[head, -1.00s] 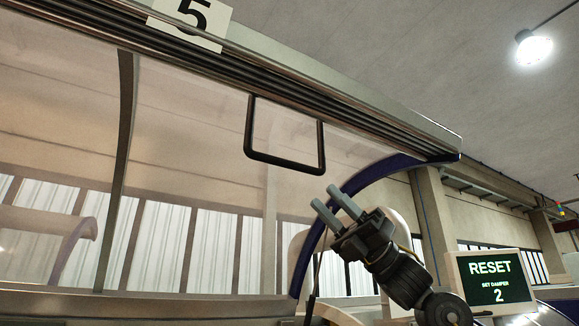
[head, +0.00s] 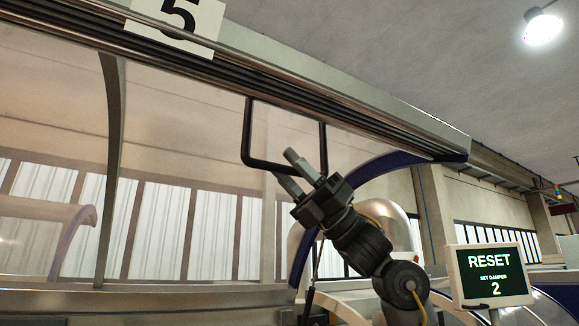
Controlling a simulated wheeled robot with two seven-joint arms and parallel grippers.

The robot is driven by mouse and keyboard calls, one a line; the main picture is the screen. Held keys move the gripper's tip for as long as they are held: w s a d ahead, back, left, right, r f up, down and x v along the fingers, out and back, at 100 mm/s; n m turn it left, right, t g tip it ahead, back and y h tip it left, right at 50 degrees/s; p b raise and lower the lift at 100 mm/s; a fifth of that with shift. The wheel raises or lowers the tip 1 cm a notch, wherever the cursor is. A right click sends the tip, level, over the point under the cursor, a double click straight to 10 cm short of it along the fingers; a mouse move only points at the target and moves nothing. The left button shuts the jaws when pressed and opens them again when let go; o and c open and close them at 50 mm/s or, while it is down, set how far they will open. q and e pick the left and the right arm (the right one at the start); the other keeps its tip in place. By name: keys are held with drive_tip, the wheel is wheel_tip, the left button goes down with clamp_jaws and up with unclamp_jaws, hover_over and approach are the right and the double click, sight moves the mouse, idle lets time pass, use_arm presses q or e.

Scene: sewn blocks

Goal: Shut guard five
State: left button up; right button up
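Guard five is a large clear curved panel (head: 190,150) under a metal top rail with a "5" sign (head: 178,22). A black U-shaped handle (head: 257,163) hangs from the rail. My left gripper is not in view.
A screen (head: 489,275) at the lower right reads "RESET, SET DAMPER 2". A dark blue curved end frame (head: 385,165) edges the guard's right side, behind my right arm. A metal ledge (head: 150,299) runs along the bottom. The air left of the handle is clear.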

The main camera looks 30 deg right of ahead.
clamp_jaws()
